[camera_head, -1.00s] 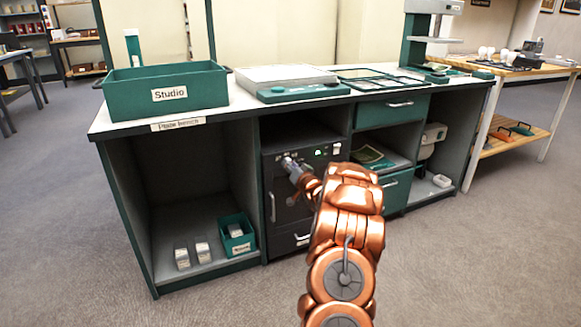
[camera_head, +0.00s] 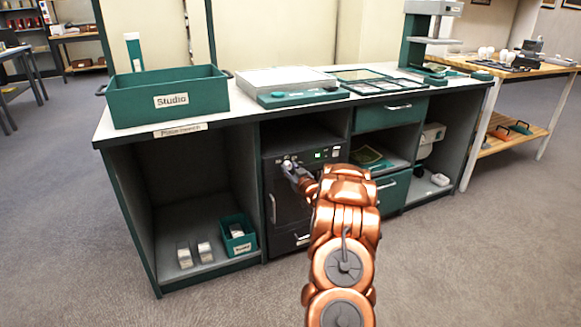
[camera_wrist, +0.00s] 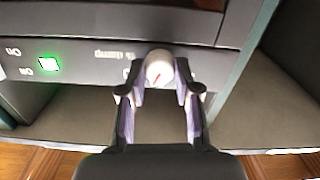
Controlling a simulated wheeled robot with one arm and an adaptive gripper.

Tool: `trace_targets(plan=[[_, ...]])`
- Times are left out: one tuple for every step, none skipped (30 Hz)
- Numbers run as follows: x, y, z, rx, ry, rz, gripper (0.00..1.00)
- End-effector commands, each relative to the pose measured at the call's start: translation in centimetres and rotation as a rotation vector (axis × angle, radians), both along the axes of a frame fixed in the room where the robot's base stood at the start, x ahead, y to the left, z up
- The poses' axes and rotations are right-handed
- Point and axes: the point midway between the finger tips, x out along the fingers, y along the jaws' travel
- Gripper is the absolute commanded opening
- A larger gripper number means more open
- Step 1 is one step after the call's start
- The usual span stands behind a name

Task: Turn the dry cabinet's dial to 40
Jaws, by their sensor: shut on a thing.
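The dry cabinet (camera_head: 287,210) is a dark box in the middle bay under the bench. The scale numbers around the dial are not readable.
A lit green indicator (camera_wrist: 48,64) is beside the dial on the panel. The cabinet's vertical handle (camera_head: 272,208) is below my gripper. A green "Studio" box (camera_head: 170,99) stands on the bench above. A small green bin (camera_head: 238,234) is in the left bay. The floor in front is clear.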

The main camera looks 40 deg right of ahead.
Motion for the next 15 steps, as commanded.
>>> trace_targets(plan=[[0.07,0.11,0.14,-0.039,0.014,0.003,0.00],[0.07,0.11,0.12,-0.063,0.022,0.003,0.00],[0.05,0.09,0.09,-0.094,0.033,0.002,0.00],[0.04,0.06,0.08,-0.117,0.041,0.002,0.00],[0.03,0.04,0.06,-0.138,0.048,0.001,0.00],[0.01,0.02,0.06,-0.166,0.058,0.001,0.00],[0.00,0.01,0.06,-0.187,0.065,0.001,0.00],[0.00,0.00,0.04,-0.206,0.072,0.001,0.00],[0.01,0.02,0.03,-0.229,0.080,0.001,0.00],[0.02,0.04,0.03,-0.246,0.086,0.001,0.00],[0.03,0.06,0.01,-0.262,0.092,0.002,0.00],[0.05,0.08,0.01,-0.281,0.099,0.002,0.00],[0.06,0.09,0.00,-0.295,0.104,0.003,0.00],[0.08,0.11,0.00,-0.308,0.108,0.003,0.00],[0.09,0.13,0.00,-0.322,0.113,0.003,0.00]])
